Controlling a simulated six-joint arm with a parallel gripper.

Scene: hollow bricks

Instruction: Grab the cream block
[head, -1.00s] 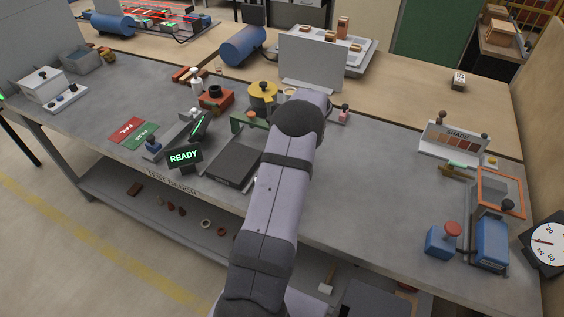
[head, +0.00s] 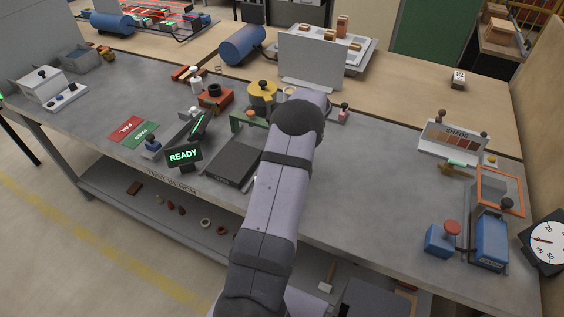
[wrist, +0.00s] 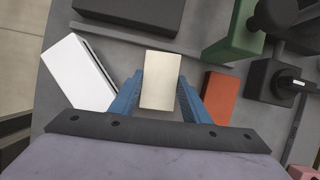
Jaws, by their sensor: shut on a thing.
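The cream block (wrist: 161,80) sits between the blue fingers of my gripper (wrist: 160,92) in the wrist view, and the gripper is shut on it. Its top face points toward the camera. In the head view my arm hides both the gripper and the block. I cannot tell from these frames whether the block touches the surface under it.
In the wrist view a white block (wrist: 77,74) lies close to the left finger and an orange-red block (wrist: 218,96) close to the right one. A green part (wrist: 233,40) stands at upper right. In the head view the right middle of the bench (head: 370,200) is clear.

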